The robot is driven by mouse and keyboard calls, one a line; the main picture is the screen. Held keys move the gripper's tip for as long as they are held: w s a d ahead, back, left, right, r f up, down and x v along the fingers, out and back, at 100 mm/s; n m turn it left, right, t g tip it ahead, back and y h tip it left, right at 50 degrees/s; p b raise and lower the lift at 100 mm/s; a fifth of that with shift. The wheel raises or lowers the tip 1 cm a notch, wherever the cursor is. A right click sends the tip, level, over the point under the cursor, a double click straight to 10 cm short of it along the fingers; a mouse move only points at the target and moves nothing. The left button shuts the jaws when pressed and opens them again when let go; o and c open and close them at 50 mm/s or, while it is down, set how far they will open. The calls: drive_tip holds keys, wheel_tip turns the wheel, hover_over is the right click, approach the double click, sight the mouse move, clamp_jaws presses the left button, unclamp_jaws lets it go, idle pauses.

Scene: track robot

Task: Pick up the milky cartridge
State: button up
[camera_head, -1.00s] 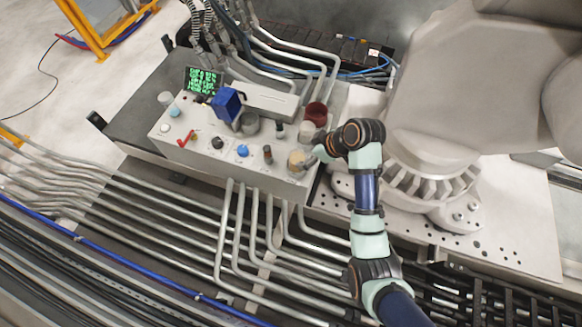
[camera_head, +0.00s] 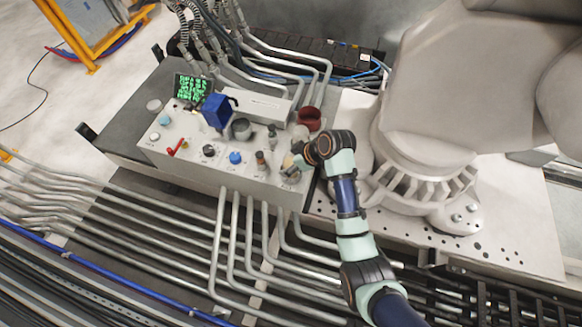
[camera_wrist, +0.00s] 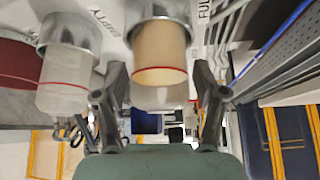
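The milky cartridge (camera_wrist: 68,65) is a translucent whitish cylinder with a thin red ring and a metal collar, at the left of the wrist view. In the head view the pale cartridge (camera_head: 299,133) stands on the panel, close to my wrist. A tan cartridge (camera_wrist: 160,50) with a red ring is in the middle of the wrist view. My gripper (camera_wrist: 158,78) is open, its fingers on either side of the tan cartridge in the picture; contact cannot be told. The milky cartridge is outside the left finger. In the head view my gripper (camera_head: 297,160) partly hides the tan cartridge.
A dark red cup-like part (camera_head: 309,118) stands behind the milky cartridge. The light control panel (camera_head: 190,165) carries knobs, a blue block (camera_head: 216,112) and a green-lit screen (camera_head: 190,87). A large grey robot (camera_head: 430,160) stands at the right. Pipes run below the panel.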

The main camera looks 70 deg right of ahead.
drive_tip(key=shift+r, duration=0.1)
drive_tip(key=c, duration=0.9)
